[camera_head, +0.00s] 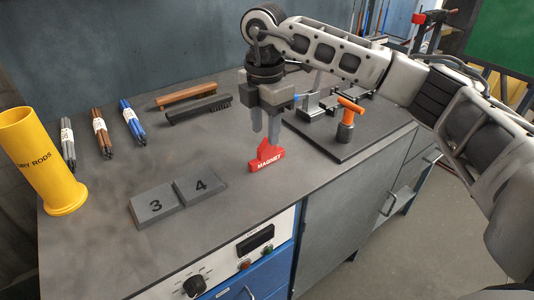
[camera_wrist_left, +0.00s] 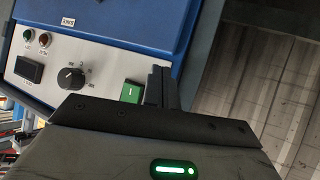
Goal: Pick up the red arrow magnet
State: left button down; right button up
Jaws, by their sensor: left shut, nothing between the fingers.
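The red arrow magnet (camera_head: 266,160), marked MAGNET, sits on the grey bench top near its front edge in the head view. My right gripper (camera_head: 265,137) points down right above it. Its two fingers are apart, with the tips at the magnet's upper end; I see no clear grip on it. My left gripper (camera_wrist_left: 161,88) shows only in the left wrist view. Its fingers are together and empty, in front of the bench's control panel.
A yellow rod tube (camera_head: 42,160) stands at the left, beside several rod bundles (camera_head: 102,133). Number plates 3 (camera_head: 156,205) and 4 (camera_head: 200,185) lie left of the magnet. A brush (camera_head: 198,109) lies behind. A dark plate (camera_head: 345,150) holds an orange-handled tool (camera_head: 348,118).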

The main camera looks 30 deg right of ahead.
aim_at(267, 155)
jog(key=shift+w+d+f+p, duration=0.1)
jog(key=shift+d+f+p, duration=0.05)
jog(key=shift+f, duration=1.6)
jog(key=shift+d+f+p, duration=0.1)
jog(key=shift+f+p, duration=0.05)
jog(key=shift+f, duration=1.55)
grip_shut()
